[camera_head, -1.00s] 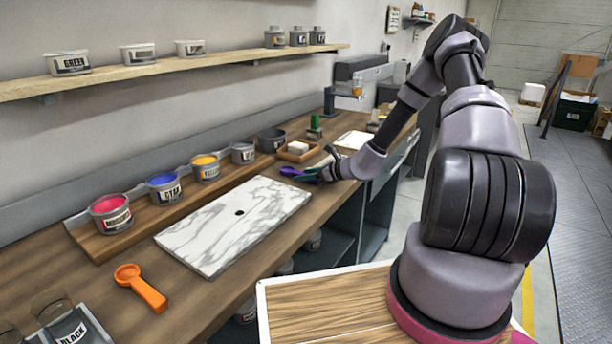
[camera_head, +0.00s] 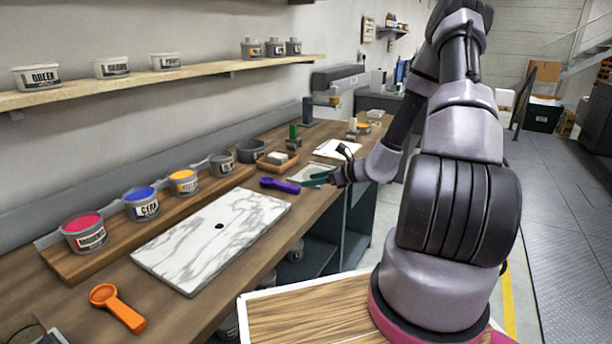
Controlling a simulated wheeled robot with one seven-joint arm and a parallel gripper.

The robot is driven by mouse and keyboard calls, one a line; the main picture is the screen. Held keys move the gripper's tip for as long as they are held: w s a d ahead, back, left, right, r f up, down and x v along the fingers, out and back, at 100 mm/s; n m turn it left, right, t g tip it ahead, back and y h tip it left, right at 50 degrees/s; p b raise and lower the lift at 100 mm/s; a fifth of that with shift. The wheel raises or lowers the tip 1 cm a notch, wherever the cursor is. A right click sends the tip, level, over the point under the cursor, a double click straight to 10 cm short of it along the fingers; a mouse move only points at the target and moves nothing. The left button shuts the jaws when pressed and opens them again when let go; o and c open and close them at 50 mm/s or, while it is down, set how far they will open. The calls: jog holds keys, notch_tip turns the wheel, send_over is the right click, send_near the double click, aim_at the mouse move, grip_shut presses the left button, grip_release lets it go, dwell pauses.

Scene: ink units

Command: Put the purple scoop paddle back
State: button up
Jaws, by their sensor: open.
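The purple scoop paddle (camera_head: 280,185) lies on the wooden bench, beyond the far end of the white marble slab. Its rounded end points left and its handle points right. I cannot tell from this view whether a finger touches the paddle. An orange scoop paddle (camera_head: 118,307) lies at the near left of the bench.
The marble slab (camera_head: 214,238) fills mid-bench. Ink tubs, including magenta (camera_head: 85,233), blue (camera_head: 142,203) and yellow (camera_head: 184,184), stand on a wooden strip along the wall. A wooden tray (camera_head: 277,161) with a white block sits behind the paddle.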

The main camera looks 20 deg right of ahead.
jog(key=shift+s+r, duration=0.1)
jog(key=shift+r, duration=0.2)
jog(key=s+a+r+n+g, duration=0.2)
jog(key=s+r+n, duration=0.25)
jog(key=r, duration=0.25)
jog(key=s+a+r+n+g+h, duration=0.1)
jog(key=s+a+r+n+g, duration=0.15)
jog(key=r+n, duration=0.3)
jog(key=s+a+r+n+g, duration=0.1)
jog(key=s+a+r+n, duration=0.25)
jog(key=r, duration=0.45)
jog(key=s+d+r+n+t+h, duration=0.1)
jog(key=s+d+r+n+h, duration=0.2)
jog(key=s+r, duration=0.4)
jog(key=s+d+r+n+t+h, duration=0.2)
jog(key=s+r+n, duration=0.4)
jog(key=s, duration=0.4)
jog(key=shift+s+d+r+h, duration=0.4)
jog(key=shift+d+r+h, duration=0.2)
jog(key=shift+r+h, duration=0.15)
